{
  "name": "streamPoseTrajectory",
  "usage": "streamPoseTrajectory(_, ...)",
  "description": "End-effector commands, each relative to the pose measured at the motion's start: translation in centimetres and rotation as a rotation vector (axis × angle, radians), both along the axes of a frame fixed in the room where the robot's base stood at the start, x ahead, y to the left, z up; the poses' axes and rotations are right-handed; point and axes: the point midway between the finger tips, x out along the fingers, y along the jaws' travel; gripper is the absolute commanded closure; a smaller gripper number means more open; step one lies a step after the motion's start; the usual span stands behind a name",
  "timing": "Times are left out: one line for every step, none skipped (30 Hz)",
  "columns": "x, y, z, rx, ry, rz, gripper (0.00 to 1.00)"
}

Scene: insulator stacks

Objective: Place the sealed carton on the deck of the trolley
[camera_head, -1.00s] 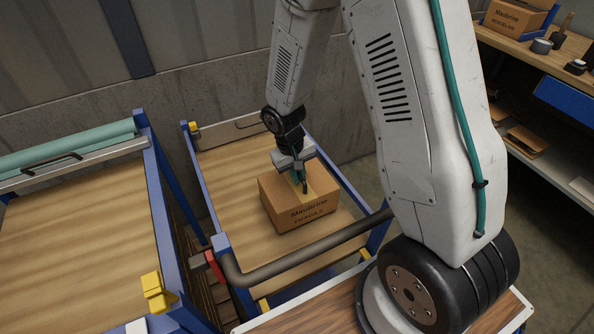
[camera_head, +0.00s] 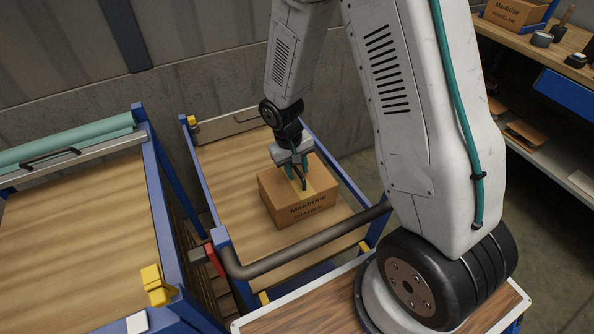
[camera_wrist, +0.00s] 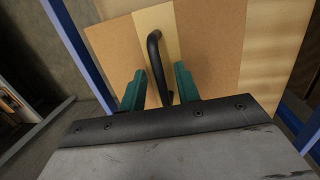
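The sealed carton (camera_head: 300,211) is a brown box with a tan tape strip and dark printing on its side. It sits upright on the wooden deck (camera_head: 225,172) of the blue-framed trolley. A dark handle (camera_wrist: 154,50) stands on the carton's top. My gripper (camera_head: 298,168) is just over the carton's top, at the handle. In the wrist view its two teal fingers (camera_wrist: 159,76) stand apart on either side of the handle, with gaps visible. The carton's underside is hidden.
A dark push bar (camera_head: 310,248) crosses the trolley's near end. A second wooden-topped blue unit (camera_head: 75,245) stands close on the left, with a teal roll (camera_head: 65,145) at its back. A concrete wall is behind. A workbench (camera_head: 560,60) with another carton is at right.

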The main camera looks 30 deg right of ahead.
Motion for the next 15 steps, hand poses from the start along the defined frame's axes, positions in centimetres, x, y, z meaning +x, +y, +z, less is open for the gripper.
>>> streamPoseTrajectory(0.2, 0.1, 1.0, 0.000, -0.005, 0.001, 0.68)
streamPoseTrajectory(0.3, 0.2, 1.5, 0.000, -0.006, 0.001, 0.68)
streamPoseTrajectory(0.3, 0.4, 2.4, 0.001, -0.006, 0.001, 0.68)
streamPoseTrajectory(0.4, 0.5, 3.0, 0.001, -0.007, 0.001, 0.68)
streamPoseTrajectory(0.5, 0.5, 3.7, 0.000, -0.006, 0.002, 0.68)
streamPoseTrajectory(0.6, 0.7, 4.6, 0.000, -0.007, 0.002, 0.68)
streamPoseTrajectory(0.6, 0.8, 5.3, 0.001, -0.006, 0.001, 0.68)
streamPoseTrajectory(0.7, 0.9, 5.9, 0.001, -0.006, 0.001, 0.68)
streamPoseTrajectory(0.8, 1.0, 6.7, 0.000, -0.006, 0.001, 0.68)
streamPoseTrajectory(0.8, 1.0, 7.3, 0.000, -0.006, 0.002, 0.68)
streamPoseTrajectory(0.8, 1.1, 7.8, 0.000, -0.005, 0.002, 0.68)
streamPoseTrajectory(0.9, 1.2, 8.5, 0.001, -0.005, 0.001, 0.68)
streamPoseTrajectory(1.0, 1.3, 9.0, 0.001, -0.004, -0.001, 0.68)
streamPoseTrajectory(1.0, 1.3, 9.3, 0.001, -0.004, -0.001, 0.68)
streamPoseTrajectory(1.0, 1.4, 9.8, 0.001, -0.003, -0.001, 0.68)
